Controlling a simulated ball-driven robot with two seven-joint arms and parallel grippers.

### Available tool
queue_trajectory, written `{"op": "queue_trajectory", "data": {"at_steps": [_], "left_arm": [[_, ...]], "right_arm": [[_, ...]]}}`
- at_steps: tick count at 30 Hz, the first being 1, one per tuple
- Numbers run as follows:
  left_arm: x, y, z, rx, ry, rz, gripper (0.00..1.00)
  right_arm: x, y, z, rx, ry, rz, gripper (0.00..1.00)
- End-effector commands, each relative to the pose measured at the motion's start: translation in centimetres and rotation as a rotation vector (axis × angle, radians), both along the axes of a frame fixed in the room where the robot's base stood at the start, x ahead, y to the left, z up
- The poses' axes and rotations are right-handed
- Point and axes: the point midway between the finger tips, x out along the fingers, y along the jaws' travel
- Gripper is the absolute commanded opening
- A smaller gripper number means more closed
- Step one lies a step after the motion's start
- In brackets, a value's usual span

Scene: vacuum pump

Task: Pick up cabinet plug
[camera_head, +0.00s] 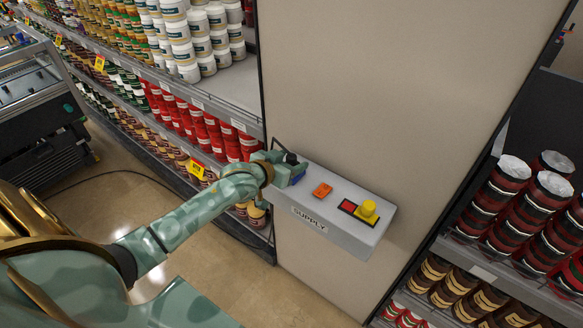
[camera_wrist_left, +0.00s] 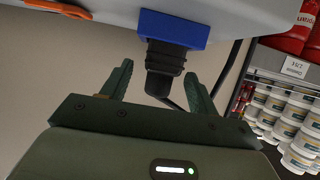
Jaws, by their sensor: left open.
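The cabinet plug (camera_wrist_left: 164,68) is black and sits in a blue socket (camera_wrist_left: 172,28) on the grey supply box (camera_wrist_left: 235,12) in the left wrist view. My left gripper (camera_wrist_left: 158,82) is open, with one finger on each side of the plug and visible gaps between. In the head view, my left gripper (camera_head: 286,168) is at the left end of the supply box (camera_head: 340,222). There it covers much of the plug, and a bit of the blue socket (camera_head: 298,180) shows. My right gripper is not in view.
A black cable (camera_head: 130,174) lies on the floor towards a dark machine (camera_head: 40,110).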

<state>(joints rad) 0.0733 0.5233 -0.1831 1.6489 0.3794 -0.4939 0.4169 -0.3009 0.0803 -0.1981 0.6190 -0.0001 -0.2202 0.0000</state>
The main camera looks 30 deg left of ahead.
Motion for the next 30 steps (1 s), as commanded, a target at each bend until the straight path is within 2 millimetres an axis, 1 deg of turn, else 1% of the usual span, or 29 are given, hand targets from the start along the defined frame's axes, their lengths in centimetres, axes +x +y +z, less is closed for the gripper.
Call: {"op": "queue_trajectory", "data": {"at_steps": [1, 4, 7, 12, 13, 14, 15, 18, 26, 30], "left_arm": [[0.8, -0.2, -0.7, -0.001, -0.001, 0.000, 0.60], [2.0, -0.2, -1.1, 0.002, 0.000, -0.001, 0.60], [2.4, -0.2, -1.2, 0.002, 0.000, -0.001, 0.60], [2.4, -0.3, -1.1, 0.002, 0.000, -0.001, 0.60], [2.3, -0.3, -1.1, 0.002, 0.000, -0.001, 0.54], [2.3, -0.3, -1.1, 0.002, 0.000, -0.001, 0.46], [2.3, -0.3, -1.1, 0.002, 0.000, -0.001, 0.35], [2.3, -0.3, -1.1, 0.002, 0.000, -0.001, 0.10], [2.3, -0.2, -1.1, 0.002, 0.000, -0.001, 0.10], [2.3, -0.3, -0.4, 0.001, -0.001, 0.000, 0.10]], "right_arm": [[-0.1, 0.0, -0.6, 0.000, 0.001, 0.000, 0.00], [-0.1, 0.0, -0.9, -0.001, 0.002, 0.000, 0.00], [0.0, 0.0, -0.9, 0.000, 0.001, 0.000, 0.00], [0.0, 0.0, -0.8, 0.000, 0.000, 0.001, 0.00], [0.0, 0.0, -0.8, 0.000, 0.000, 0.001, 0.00], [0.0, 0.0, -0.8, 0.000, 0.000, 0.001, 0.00], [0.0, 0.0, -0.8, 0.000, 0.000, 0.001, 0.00], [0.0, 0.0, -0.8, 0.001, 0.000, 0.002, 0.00], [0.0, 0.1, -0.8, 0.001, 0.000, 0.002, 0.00], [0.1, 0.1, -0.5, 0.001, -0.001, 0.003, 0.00]]}}
